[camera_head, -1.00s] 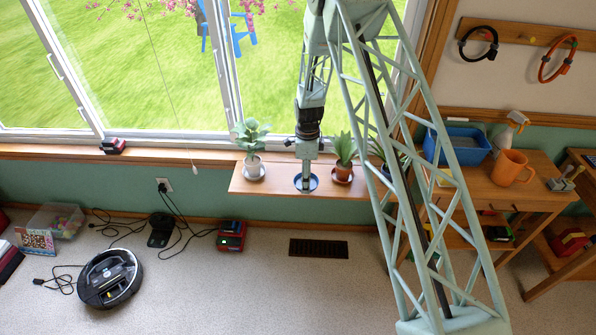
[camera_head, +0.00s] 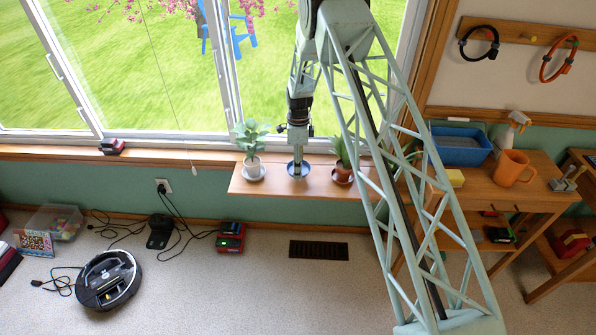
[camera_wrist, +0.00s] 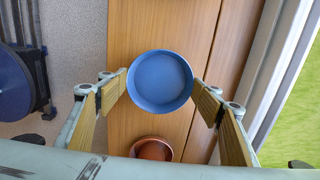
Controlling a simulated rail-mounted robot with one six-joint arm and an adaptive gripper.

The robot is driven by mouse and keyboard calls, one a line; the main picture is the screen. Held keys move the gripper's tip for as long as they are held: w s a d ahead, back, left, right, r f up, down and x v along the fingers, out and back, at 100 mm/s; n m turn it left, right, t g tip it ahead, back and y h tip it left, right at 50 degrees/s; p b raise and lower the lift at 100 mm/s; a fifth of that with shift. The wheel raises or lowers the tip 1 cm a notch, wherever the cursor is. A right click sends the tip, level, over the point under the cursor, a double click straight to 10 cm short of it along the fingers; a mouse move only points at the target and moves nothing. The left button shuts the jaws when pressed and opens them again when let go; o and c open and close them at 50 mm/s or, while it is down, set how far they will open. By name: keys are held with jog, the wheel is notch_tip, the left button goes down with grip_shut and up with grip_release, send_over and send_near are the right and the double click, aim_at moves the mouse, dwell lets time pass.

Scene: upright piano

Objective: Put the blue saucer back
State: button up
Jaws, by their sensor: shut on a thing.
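The blue saucer (camera_wrist: 160,82) is a round, shallow, empty dish between my two fingertips in the wrist view. My gripper (camera_wrist: 160,88) is shut on it, with a wooden-faced finger against each side of the rim. In the head view my gripper (camera_head: 297,164) points down at the wooden sill shelf (camera_head: 273,187), and the saucer's rim (camera_head: 308,172) shows around its tip. The saucer is over the shelf, between the two potted plants. I cannot tell for sure whether it touches the wood or hangs a little above it.
A white pot (camera_head: 253,164) on a pale saucer stands to the left. A terracotta pot (camera_head: 342,172) on a reddish saucer stands close on the right. The window glass is behind. A side table (camera_head: 480,190) with a blue tub and orange mug stands at right.

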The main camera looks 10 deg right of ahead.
jog(key=shift+w, duration=0.15)
jog(key=shift+w, duration=0.25)
jog(key=shift+s+f+b, duration=0.1)
jog(key=shift+f+b, duration=0.35)
jog(key=shift+f, duration=1.35)
jog(key=shift+f, duration=0.1)
jog(key=o, duration=0.8)
jog(key=shift+o, duration=0.2)
notch_tip(320, 180, up, 12)
jog(key=p, duration=0.1)
jog(key=shift+p, duration=0.4)
jog(key=shift+r, duration=0.25)
